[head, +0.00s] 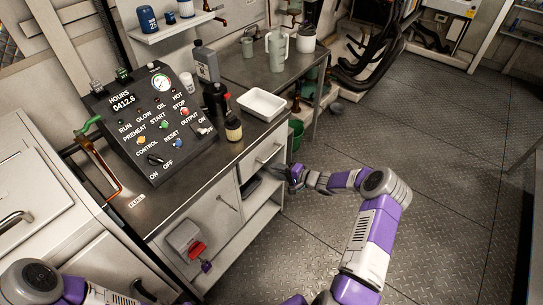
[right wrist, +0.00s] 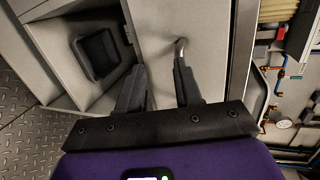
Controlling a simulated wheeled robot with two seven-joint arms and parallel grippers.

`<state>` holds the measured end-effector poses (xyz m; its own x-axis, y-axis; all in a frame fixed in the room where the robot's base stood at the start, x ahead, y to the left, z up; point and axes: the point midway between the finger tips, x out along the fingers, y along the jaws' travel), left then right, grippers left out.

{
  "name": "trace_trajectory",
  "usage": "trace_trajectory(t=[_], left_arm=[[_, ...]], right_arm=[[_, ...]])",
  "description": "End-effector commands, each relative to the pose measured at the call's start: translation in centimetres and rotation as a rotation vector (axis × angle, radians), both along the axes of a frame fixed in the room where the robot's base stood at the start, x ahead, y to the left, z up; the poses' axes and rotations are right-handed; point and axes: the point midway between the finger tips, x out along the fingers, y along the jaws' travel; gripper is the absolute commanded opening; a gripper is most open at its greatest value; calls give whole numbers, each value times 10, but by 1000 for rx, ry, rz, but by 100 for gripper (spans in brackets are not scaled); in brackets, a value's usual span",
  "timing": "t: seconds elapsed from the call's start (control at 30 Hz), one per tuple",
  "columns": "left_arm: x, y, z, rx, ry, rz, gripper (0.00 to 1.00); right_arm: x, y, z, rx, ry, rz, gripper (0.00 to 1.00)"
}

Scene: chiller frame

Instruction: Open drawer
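The grey drawer (head: 262,157) is at the top right of the cabinet under the counter, and its front looks flush. In the right wrist view the drawer front (right wrist: 210,35) carries a small metal bar handle (right wrist: 181,48). My right gripper (head: 287,175) is in front of the cabinet, just below the drawer's right end. In the right wrist view its fingers (right wrist: 158,68) are apart with nothing between them. The handle shows just beyond the tip of the right-hand finger; contact cannot be told. My left gripper (head: 150,291) is low at the bottom left, too unclear to read.
An open shelf with a dark item (head: 250,187) lies below the drawer. A cabinet door (head: 215,207) is to its left. The counter holds a control panel (head: 150,120), a white tray (head: 262,104) and bottles. The metal floor (head: 440,190) to the right is clear.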

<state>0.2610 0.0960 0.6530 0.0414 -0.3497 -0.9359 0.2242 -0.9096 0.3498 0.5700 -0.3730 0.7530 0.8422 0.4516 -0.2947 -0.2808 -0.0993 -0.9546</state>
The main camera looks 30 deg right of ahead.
Motion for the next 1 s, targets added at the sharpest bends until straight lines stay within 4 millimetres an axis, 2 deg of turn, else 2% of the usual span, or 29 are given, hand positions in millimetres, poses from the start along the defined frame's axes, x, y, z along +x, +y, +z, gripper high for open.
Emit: trace_trajectory(t=[0.03, 0.1, 0.17, 0.6, 0.73, 1.0], left_arm=[[0, 0, 0, 0, 0, 0, 43], [0, 0, 0, 0, 0, 0, 43], [0, 0, -1, 0, 0, 0, 43], [0, 0, -16, 0, 0, 0, 43], [0, 0, -18, 0, 0, 0, 43], [0, 0, -18, 0, 0, 0, 43]], right_arm=[[4, -18, 9, 2, -43, -40, 34], [7, -33, 18, 1, -84, -73, 34], [11, -38, 21, -1, -103, -86, 34], [67, -16, 8, -2, -105, -88, 34], [75, -13, 6, -2, -104, -88, 34], [76, -12, 7, -2, -103, -88, 34]])
